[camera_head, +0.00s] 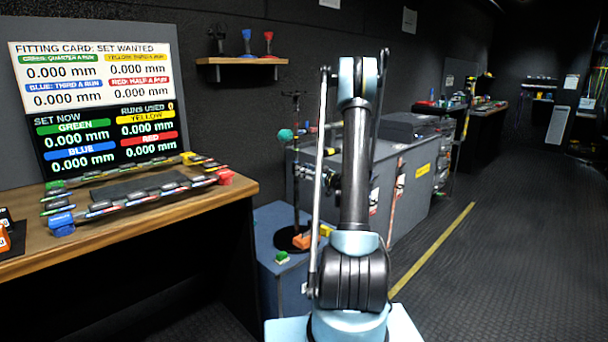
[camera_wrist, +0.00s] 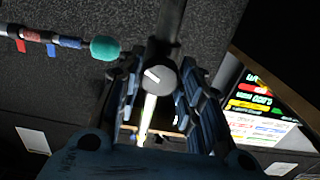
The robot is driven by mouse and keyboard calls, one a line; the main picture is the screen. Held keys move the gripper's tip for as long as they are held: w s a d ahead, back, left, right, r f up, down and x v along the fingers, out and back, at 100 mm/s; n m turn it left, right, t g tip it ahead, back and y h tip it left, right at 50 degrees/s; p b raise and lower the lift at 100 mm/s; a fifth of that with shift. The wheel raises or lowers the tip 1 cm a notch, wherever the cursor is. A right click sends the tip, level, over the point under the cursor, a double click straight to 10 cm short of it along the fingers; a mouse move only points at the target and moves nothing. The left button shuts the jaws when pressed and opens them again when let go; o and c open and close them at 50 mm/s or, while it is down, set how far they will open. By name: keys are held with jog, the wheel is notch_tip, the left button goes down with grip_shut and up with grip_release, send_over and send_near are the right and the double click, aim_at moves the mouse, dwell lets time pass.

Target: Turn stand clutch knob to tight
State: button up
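In the wrist view the clutch knob (camera_wrist: 161,78) is a round grey knob with a short white mark pointing to its upper left. It sits on the dark stand pole (camera_wrist: 170,25). My gripper (camera_wrist: 160,82) has its two dark-blue fingers apart, one on each side of the knob; I cannot tell whether either touches it. In the head view the thin black stand (camera_head: 295,170) rises from a round black base (camera_head: 291,239), left of my arm. The knob cannot be made out there.
A teal ball (camera_wrist: 104,48) on a boom with red and blue bands lies left of the knob; it also shows in the head view (camera_head: 285,135). A wooden desk (camera_head: 235,187) with a screen (camera_head: 100,100) is at left. A grey cabinet (camera_head: 415,185) stands behind my arm. Floor at right is clear.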

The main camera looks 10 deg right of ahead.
jog(key=shift+m, duration=0.4)
jog(key=shift+f+m, duration=0.1)
jog(key=shift+m, duration=14.5)
jog(key=o, duration=1.1)
jog(key=shift+c, duration=0.2)
